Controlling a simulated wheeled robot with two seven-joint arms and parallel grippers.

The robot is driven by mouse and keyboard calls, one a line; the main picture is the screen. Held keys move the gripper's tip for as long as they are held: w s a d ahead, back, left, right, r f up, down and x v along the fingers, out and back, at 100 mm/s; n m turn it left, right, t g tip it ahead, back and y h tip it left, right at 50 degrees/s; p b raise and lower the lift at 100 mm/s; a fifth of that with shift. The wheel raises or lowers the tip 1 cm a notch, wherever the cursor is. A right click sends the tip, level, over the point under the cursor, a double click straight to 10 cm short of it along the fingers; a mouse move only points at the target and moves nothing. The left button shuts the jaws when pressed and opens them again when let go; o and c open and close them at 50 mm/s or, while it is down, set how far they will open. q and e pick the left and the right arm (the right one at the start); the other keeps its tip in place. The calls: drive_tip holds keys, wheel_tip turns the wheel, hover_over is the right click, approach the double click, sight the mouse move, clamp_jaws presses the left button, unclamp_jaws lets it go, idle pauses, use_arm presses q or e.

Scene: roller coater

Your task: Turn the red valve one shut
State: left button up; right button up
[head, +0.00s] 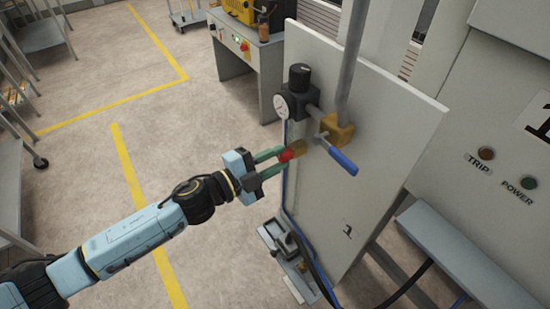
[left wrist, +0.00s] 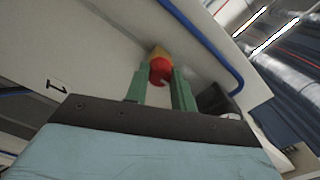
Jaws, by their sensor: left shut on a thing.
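The red valve one (head: 286,155) is a small round red knob on a brass body at the left side of the upright white panel (head: 352,205), which bears a "1". My left gripper (head: 284,158) reaches in from the left, and its green fingers are shut on the red knob. In the left wrist view, the red knob (left wrist: 160,71) sits between the green fingertips (left wrist: 160,76), with the brass part behind it. The knob is partly hidden by the fingers. My right gripper is not in view.
A black regulator (head: 298,78) with a gauge (head: 282,105) is above. A pedal-like device (head: 284,242) and hoses lie below.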

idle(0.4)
use_arm(q)
drive_tip(key=o, duration=1)
drive_tip(key=b+v, duration=0.1)
drive_tip(key=v, duration=1.2)
drive_tip(key=shift+s+b, duration=0.2)
drive_tip(key=shift+b, duration=0.1)
drive_tip(key=shift+a, duration=0.15)
